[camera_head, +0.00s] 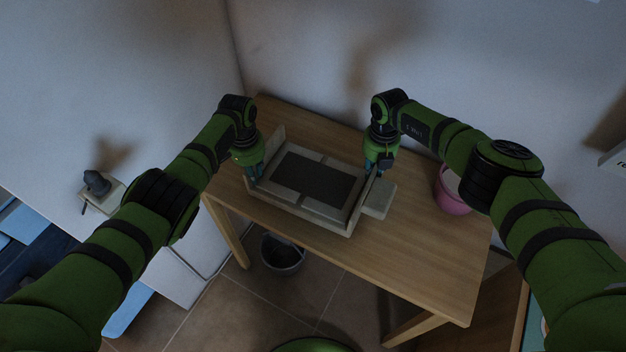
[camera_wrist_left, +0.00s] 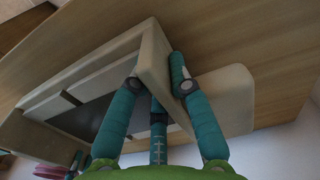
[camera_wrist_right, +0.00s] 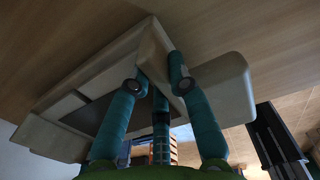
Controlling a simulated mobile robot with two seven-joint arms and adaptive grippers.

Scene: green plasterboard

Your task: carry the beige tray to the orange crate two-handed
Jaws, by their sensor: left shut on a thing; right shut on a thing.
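The beige tray (camera_head: 340,217) has a dark inner floor and raised end walls, and is over the wooden table; I cannot tell whether it touches the tabletop. My left gripper (camera_head: 256,174) is shut on its left end wall, seen close in the left wrist view (camera_wrist_left: 152,62). My right gripper (camera_head: 376,172) is shut on its right end wall, seen close in the right wrist view (camera_wrist_right: 152,55). A flat lug sticks out beyond each held wall. A small orange-brown slatted thing (camera_wrist_right: 173,152) shows between the fingers in the right wrist view; I cannot tell whether it is the orange crate.
The wooden table (camera_head: 430,255) has bare room to the right and front of the tray. A pink bucket (camera_head: 453,202) stands near its back right edge. A dark bucket (camera_head: 285,262) is on the tiled floor below the front edge. Walls stand close behind and left.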

